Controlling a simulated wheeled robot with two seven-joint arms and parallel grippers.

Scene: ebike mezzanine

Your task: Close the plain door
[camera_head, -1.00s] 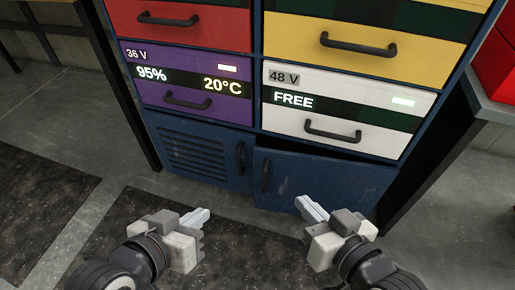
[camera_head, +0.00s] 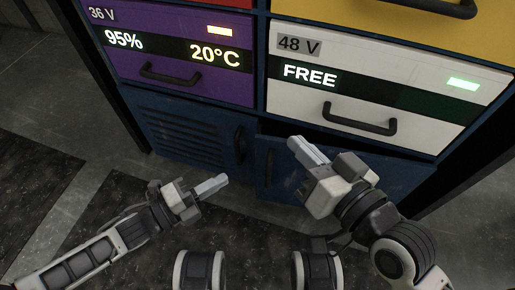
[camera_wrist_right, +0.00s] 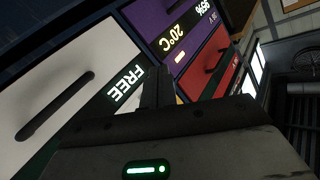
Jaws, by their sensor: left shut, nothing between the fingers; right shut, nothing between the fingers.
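The plain blue door (camera_head: 400,180) is at the bottom right of the cabinet, below the white drawer. It stands slightly ajar, with a dark gap along its top edge. Its dark handle (camera_head: 270,165) is near its left edge. My right gripper (camera_head: 296,146) is shut and empty, in front of the door's upper left part and hiding some of it. I cannot tell if it touches the door. My left gripper (camera_head: 222,182) is shut and empty, in front of the louvred door (camera_head: 185,135), which looks closed. The right wrist view shows the shut right fingers (camera_wrist_right: 155,85).
Above the doors are the white 48 V drawer (camera_head: 400,75) marked FREE and the purple 36 V drawer (camera_head: 180,50), both with protruding handles. A yellow drawer (camera_head: 400,25) is higher up. Dark mats lie on the grey floor (camera_head: 75,225), which is open at the left.

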